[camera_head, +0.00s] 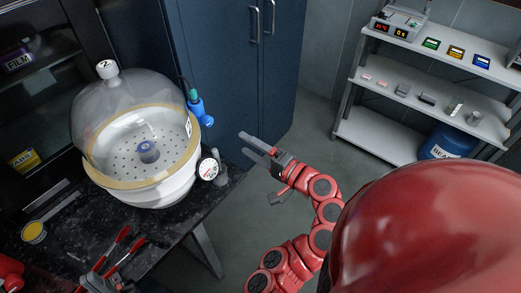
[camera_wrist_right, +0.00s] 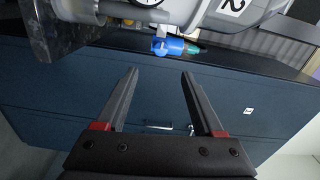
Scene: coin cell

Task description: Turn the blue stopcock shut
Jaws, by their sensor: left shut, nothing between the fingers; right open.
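The blue stopcock (camera_head: 201,112) sits on the right side of the clear-domed desiccator (camera_head: 140,120), with a dark teal end and a thin tube. It also shows in the right wrist view (camera_wrist_right: 170,47), just beyond the fingertips and nearer the right-hand finger. My right gripper (camera_head: 244,144) is open and empty, to the right of and below the stopcock, and apart from it. My left gripper (camera_head: 98,281) is at the bottom left over the dark bench, shut and empty. It is partly cut off by the frame edge.
A round gauge (camera_head: 208,169) sticks out at the desiccator's lower right. Red-handled tools lie on the black bench (camera_head: 75,235) near my left gripper. Blue cabinets (camera_head: 235,75) stand behind. White shelves (camera_head: 375,125) are at the right, beyond open floor.

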